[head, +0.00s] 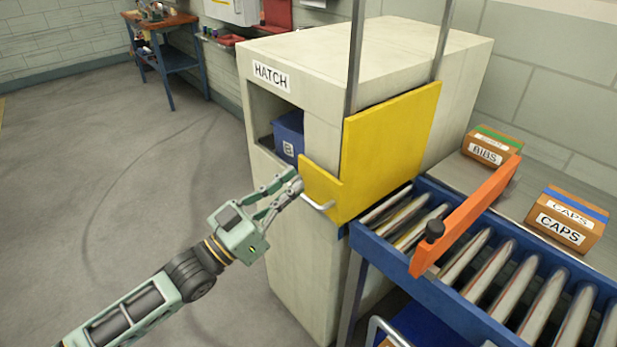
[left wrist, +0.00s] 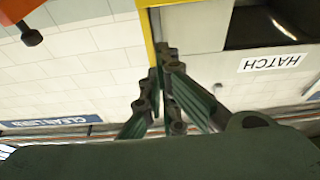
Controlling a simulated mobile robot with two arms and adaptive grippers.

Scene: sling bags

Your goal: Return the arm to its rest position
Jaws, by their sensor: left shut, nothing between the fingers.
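My left gripper (head: 296,184) reaches in from the lower left in the head view. Its fingers are shut with nothing seen between them. The fingertips are close to the left edge of the yellow hatch door (head: 392,140), near its pale handle (head: 318,204); I cannot tell if they touch. In the left wrist view the shut fingers (left wrist: 165,62) point at a yellow edge (left wrist: 149,40), and the picture is upside down. The hatch housing (head: 375,42) is a cream box with a HATCH label. My right gripper is not in view.
A blue bin (head: 289,135) marked B sits in the hatch opening. A roller conveyor (head: 500,270) with an orange bar (head: 465,217) lies to the right. BIBS (head: 490,152) and CAPS (head: 565,220) boxes stand beyond it. The floor at left is clear up to a workbench (head: 165,50).

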